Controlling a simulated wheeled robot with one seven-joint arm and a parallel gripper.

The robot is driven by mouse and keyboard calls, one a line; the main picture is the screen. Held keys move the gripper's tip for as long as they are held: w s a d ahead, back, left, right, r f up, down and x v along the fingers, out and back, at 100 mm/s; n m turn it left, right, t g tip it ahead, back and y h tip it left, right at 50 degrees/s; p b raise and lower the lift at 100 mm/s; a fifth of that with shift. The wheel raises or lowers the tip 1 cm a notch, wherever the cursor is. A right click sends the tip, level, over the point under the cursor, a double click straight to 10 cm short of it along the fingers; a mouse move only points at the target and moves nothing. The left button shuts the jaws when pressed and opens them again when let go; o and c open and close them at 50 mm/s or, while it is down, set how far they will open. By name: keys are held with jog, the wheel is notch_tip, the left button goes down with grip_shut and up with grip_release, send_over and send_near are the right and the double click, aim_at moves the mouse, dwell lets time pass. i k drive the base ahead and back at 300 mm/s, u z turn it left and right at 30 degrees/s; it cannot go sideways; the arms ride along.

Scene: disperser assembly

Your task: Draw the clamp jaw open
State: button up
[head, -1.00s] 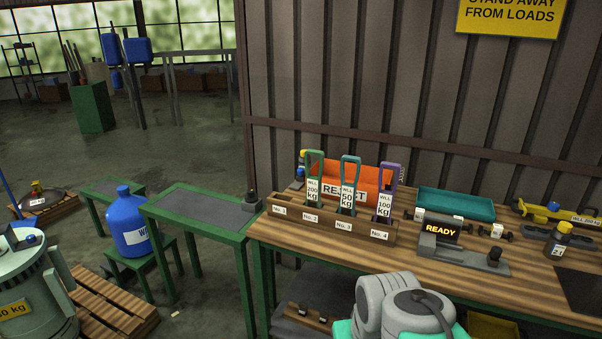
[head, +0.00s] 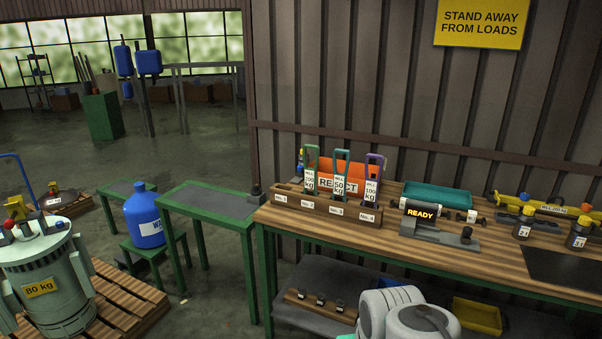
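A grey device with a flat base (head: 452,240) and a lit display reading READY (head: 421,213) stands on the wooden bench. A dark knob or post (head: 466,233) rises at its right end. This may be the clamp, but I cannot make out a jaw or its opening at this size. My gripper is not in view. Only rounded white and grey links of my arm show at the bottom, in front of the bench and below the device.
A wooden rack (head: 322,206) with tagged slings stands left of the device. An orange REJECT bin (head: 336,178) and a teal tray (head: 438,196) stand behind. A green table (head: 210,200) stands left.

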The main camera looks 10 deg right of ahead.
aim_at(300, 172)
jog(key=u, duration=0.55)
jog(key=i, duration=0.75)
jog(key=u, duration=0.65)
jog(key=i, duration=1.85)
jog(key=z, duration=1.3)
jog(key=i, duration=0.6)
jog(key=z, duration=0.5)
